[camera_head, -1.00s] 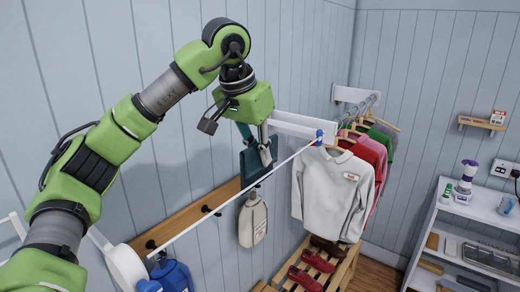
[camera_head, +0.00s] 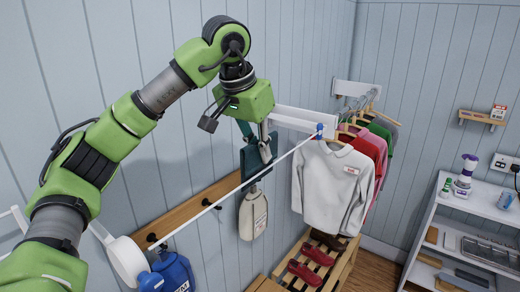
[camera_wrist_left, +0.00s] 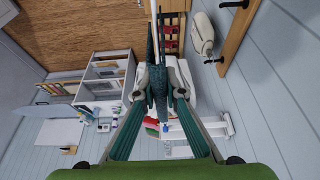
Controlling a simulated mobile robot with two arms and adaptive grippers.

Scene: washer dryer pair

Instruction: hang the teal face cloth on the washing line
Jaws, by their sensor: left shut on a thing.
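My left gripper (camera_head: 265,140) points down at the washing line, shut on the teal face cloth (camera_head: 250,160). The line runs from the white wall bracket with a blue tip to the lower left. In the left wrist view, the cloth (camera_wrist_left: 153,55) shows narrow and edge-on between the fingertips (camera_wrist_left: 160,85), with the line (camera_wrist_left: 153,8) running up behind it. I cannot tell whether the cloth lies over the line. My right gripper is not in view.
Shirts on hangers, a white one (camera_head: 335,185) foremost, hang right of the line's end. A peg rail (camera_head: 185,212) with a cream bag (camera_head: 253,214) is on the wall below. A blue container (camera_head: 175,272) stands lower left, a shoe rack (camera_head: 318,262) below the shirts, a white shelf (camera_head: 430,222) right.

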